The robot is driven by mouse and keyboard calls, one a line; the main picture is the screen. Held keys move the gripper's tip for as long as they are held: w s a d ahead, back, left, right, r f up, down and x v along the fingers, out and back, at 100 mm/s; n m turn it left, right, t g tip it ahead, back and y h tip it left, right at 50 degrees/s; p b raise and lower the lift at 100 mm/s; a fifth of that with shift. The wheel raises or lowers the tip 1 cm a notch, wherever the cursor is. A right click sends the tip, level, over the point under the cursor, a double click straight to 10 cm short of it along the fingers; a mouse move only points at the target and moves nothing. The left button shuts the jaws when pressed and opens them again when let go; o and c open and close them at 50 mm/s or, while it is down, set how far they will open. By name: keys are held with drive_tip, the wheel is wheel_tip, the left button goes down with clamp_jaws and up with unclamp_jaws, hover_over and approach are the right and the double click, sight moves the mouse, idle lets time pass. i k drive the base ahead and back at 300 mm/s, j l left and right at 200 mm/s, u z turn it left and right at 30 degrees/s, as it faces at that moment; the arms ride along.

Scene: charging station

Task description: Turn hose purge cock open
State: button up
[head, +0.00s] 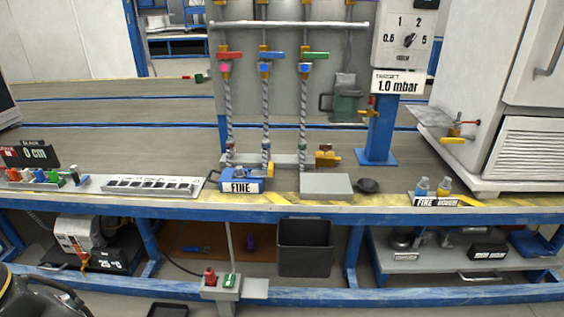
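Three braided hoses (266,110) hang from a pipe rail on the grey panel, under valves with red (231,55), blue (272,55) and green (315,55) handles. Their lower ends meet a pale block behind the bench's front edge. A brass-yellow cock (327,155) sits at the block's right end. Another small brass valve with a red tip and yellow lever (457,132) is at the white cabinet. No label shows which one is the hose purge cock, and their open or shut positions are too small to tell. My gripper's fingers are not in view.
The bench has a blue front edge (300,214). A blue post (380,130) carries a 1.0 mbar sign. A dark bin (304,248) stands below.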

sight(325, 148)
drive_tip(key=i+l, duration=0.3)
drive_tip(key=l, duration=0.15)
drive_tip(key=i+l, duration=0.3)
drive_tip(key=l, duration=0.15)
drive_tip(key=i+l, duration=0.6)
drive_tip(key=l, duration=0.25)
drive_tip(key=i+l, duration=0.3)
drive_tip(key=l, duration=0.15)
drive_tip(key=u, duration=0.05)
